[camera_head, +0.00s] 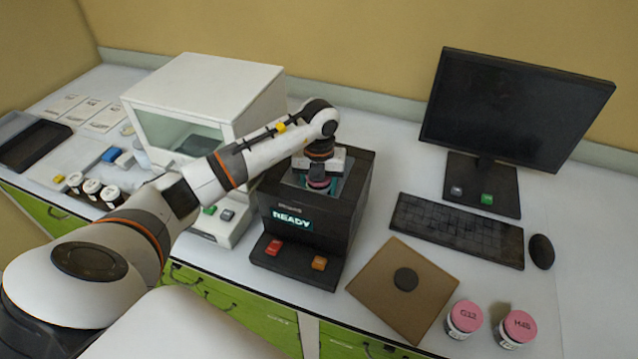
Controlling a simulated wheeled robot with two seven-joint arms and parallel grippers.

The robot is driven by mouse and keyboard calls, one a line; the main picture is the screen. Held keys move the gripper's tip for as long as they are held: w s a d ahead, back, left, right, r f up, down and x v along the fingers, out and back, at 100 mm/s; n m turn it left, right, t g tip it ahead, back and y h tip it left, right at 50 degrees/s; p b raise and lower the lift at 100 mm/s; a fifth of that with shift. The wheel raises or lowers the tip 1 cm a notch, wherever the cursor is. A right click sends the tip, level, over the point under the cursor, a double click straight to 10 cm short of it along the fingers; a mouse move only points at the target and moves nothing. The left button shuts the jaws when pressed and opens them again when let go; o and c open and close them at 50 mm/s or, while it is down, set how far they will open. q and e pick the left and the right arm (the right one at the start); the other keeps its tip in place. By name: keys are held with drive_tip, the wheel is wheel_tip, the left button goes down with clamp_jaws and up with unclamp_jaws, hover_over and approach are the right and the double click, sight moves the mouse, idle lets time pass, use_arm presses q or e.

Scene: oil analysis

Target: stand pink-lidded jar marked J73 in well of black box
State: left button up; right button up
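The black box (335,235) stands in the middle of the counter, with a lit READY display on its front and a well in its top. My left arm reaches in from the left, and my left gripper (319,172) points down over the well. A pink-lidded jar (318,184) shows between its fingers, at the well; the gripper looks shut on it. The jar's marking cannot be read, and its lower part is hidden, so I cannot tell whether it rests on the well's floor. My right gripper is not in view.
Two other pink-lidded jars, one (464,318) and another (516,328), stand at the front right beside a brown board (385,300) with a dark disc. A monitor (510,110), keyboard (457,229) and mouse (541,251) are right. A white cabinet (190,85) stands left of the box.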

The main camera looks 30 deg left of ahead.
use_arm(q)
drive_tip(key=shift+f, duration=0.15)
drive_tip(key=o, duration=1.1)
drive_tip(key=shift+c, duration=0.2)
drive_tip(key=shift+r, duration=0.55)
wheel_tip(320, 180, up, 10)
drive_tip(key=b, duration=0.3)
drive_tip(key=shift+r, duration=0.65)
